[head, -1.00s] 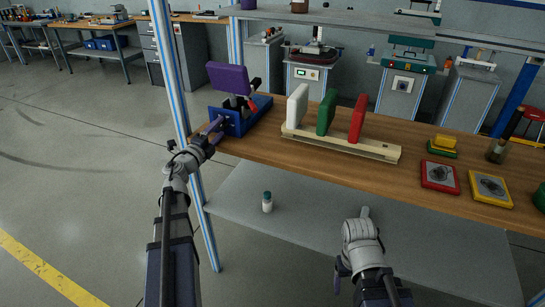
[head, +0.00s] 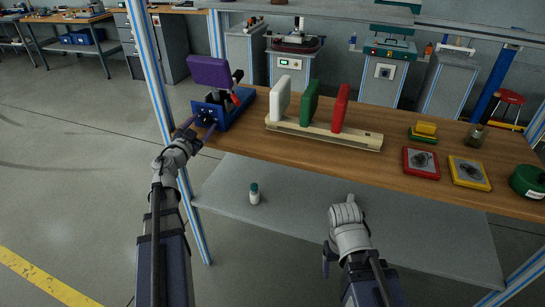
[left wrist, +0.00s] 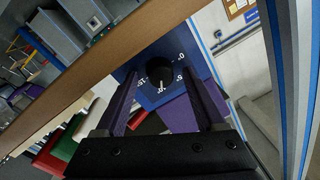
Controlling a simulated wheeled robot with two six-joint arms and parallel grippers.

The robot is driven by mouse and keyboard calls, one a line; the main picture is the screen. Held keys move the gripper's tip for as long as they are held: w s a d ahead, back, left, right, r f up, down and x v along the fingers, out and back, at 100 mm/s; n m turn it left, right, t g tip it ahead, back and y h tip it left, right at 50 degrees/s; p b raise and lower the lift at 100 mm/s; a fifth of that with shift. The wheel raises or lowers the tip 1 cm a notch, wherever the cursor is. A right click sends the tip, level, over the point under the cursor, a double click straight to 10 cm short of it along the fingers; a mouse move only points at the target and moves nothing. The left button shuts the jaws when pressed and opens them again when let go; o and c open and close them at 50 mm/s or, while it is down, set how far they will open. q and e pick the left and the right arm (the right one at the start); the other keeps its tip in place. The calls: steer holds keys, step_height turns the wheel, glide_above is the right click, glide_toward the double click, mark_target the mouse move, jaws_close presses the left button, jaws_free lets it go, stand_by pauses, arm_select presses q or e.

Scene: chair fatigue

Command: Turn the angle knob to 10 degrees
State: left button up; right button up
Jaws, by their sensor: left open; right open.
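The blue chair-test box (head: 236,113) stands at the left end of the wooden table, with a purple backrest (head: 209,72) above it. In the left wrist view, the black angle knob (left wrist: 153,72) sits on the box's blue face, with the marks 0, 5, 10 and 15 around it. The knob's exact setting is hard to tell. My left gripper (head: 194,129) is open in front of this face. In the left wrist view its purple fingers (left wrist: 166,88) are apart, with the knob between and beyond them. My right gripper (head: 349,200) is empty, low before the table.
A wooden rack (head: 318,133) with white, green and red pads stands right of the box. Red (head: 421,163) and yellow (head: 469,173) trays lie farther right. A metal frame post (head: 155,70) rises beside my left arm.

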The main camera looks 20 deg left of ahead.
arm_select(q)
steer(key=n, duration=0.3)
steer(key=shift+r+n, duration=0.1)
steer(key=shift+n, duration=0.2)
steer(key=s, duration=0.8)
steer(key=w+d+r+n+g+y+p, duration=0.3)
steer(key=w+d+r+n+y+p, duration=0.25)
steer(key=r+p, duration=0.5)
steer(key=s+d+f+m+g+h+p, duration=0.1)
steer(key=s+d+f+g+p, duration=0.1)
steer(key=d, duration=0.5)
steer(key=s+d+f+m+g+p, duration=0.1)
steer(key=s+d+f+g+p, duration=0.2)
steer(key=s+d+g+p, duration=0.2)
steer(key=s+d+f+m+g+h+p, duration=0.1)
steer(key=s+d+g+p, duration=0.3)
steer(key=d, duration=0.6)
steer(key=shift+s+f+h+p, duration=0.35)
steer(key=shift+s+f+p, duration=0.3)
steer(key=shift+p, duration=0.45)
steer(key=shift+f+m, duration=0.1)
steer(key=shift+m, duration=0.15)
steer(key=s+d+f+m+g+h, duration=0.1)
steer(key=s+d+m+g, duration=0.2)
steer(key=s+d, duration=0.5)
steer(key=shift+s+d+f+m+g+h, duration=0.3)
steer(key=shift+s+d+f+g, duration=0.1)
steer(key=shift+s+g, duration=0.4)
